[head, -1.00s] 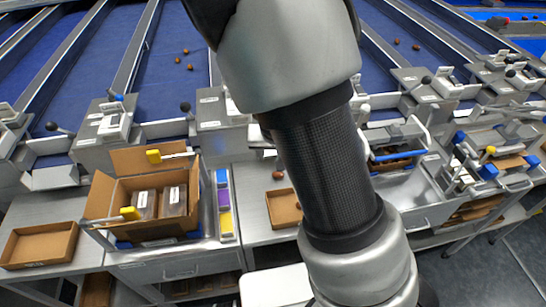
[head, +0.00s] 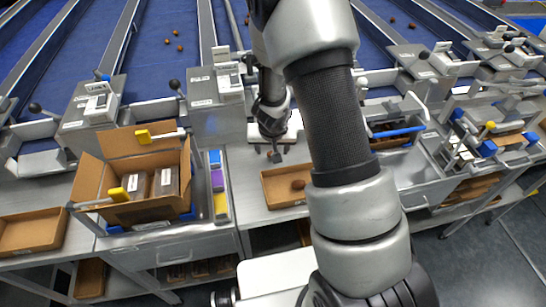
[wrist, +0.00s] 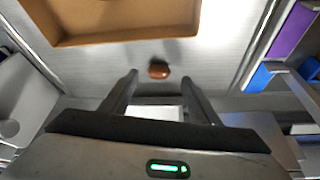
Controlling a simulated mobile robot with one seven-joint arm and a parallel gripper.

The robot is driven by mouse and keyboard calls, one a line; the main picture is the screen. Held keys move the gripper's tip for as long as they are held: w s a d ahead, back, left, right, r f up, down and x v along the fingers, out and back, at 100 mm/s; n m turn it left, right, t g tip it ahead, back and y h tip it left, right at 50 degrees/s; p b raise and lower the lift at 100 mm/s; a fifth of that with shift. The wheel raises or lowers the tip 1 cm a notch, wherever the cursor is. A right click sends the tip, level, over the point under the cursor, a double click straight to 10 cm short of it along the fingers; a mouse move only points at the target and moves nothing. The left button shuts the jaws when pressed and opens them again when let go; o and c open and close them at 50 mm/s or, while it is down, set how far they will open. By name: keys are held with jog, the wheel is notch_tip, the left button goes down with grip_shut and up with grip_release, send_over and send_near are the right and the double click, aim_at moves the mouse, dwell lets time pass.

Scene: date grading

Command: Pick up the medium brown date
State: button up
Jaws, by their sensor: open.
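The medium brown date (wrist: 158,70) lies on the bare metal counter in the wrist view, with a small dark shadow beside it. It appears between the tips of my gripper's two fingers, a little beyond them, and nothing is seen touching it. My gripper (wrist: 160,78) is open and empty. In the head view my gripper (head: 274,155) points down over the counter behind the shallow cardboard tray. There it mostly hides the date. Another brown date (head: 298,184) lies in that tray.
The shallow cardboard tray (head: 268,192) sits close to the date; its wall (wrist: 108,40) also shows in the wrist view. A cardboard box (head: 90,182) with packs stands left, beside a rack of blue, purple and yellow pieces (head: 218,180). Several dates lie on the blue belts behind.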

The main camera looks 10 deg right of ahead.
jog(key=x, duration=0.3)
jog(key=shift+d+f+b, duration=0.1)
jog(key=shift+f+b, duration=0.15)
jog(key=shift+b, duration=0.1)
jog(key=c, duration=0.8)
jog(key=shift+o, duration=0.2)
jog(key=shift+r, duration=0.1)
